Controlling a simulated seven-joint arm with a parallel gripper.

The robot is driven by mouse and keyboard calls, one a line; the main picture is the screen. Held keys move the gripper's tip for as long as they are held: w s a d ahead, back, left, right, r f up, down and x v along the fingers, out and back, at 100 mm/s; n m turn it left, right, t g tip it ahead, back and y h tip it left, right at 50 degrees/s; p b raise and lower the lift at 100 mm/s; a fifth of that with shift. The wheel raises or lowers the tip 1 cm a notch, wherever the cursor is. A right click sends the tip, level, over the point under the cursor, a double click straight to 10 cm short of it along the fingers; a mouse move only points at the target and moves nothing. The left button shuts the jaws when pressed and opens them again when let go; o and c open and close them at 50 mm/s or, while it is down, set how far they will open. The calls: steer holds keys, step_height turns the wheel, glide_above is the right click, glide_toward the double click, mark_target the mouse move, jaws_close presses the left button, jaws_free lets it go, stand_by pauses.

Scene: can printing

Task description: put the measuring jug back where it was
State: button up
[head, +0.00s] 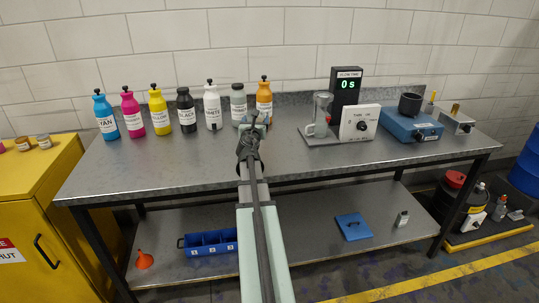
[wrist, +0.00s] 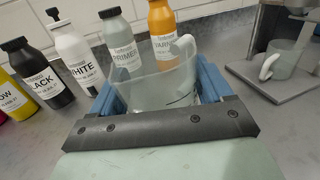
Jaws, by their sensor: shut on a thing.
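The clear measuring jug (wrist: 165,92) is between the blue fingers of my gripper (wrist: 158,84) in the wrist view, with its pale handle toward the upper right. My gripper is shut on it. In the head view my gripper (head: 252,134) is over the middle of the metal bench, in front of the primer bottle (head: 239,108) and the orange bottle (head: 264,102); my arm mostly hides the jug there. I cannot tell whether the jug's base touches the bench.
A row of bottles, including white (head: 212,112) and black (head: 186,115), stands along the back left. The flow-time stand (head: 340,140) with a cup (wrist: 283,62) is to the right. The blue device (head: 410,127) is farther right. The front left of the bench (head: 150,165) is clear.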

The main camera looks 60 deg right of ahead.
steer(key=s+d+r+m+g+h, duration=0.2)
steer(key=s+d+m+g, duration=0.1)
steer(key=s+g, duration=0.15)
steer(key=shift+m+g, duration=0.3)
steer(key=shift+g, duration=0.15)
steer(key=shift+f, duration=5.05)
steer(key=shift+f, duration=0.1)
steer(key=o, duration=1)
steer(key=shift+o, duration=0.2)
steer(key=shift+a, duration=0.2)
steer(key=a, duration=0.3)
steer(key=s+a, duration=0.1)
steer(key=a, duration=0.3)
steer(key=s+a, duration=0.1)
steer(key=a, duration=0.3)
steer(key=shift+s+a, duration=0.15)
steer(key=shift+a, duration=0.05)
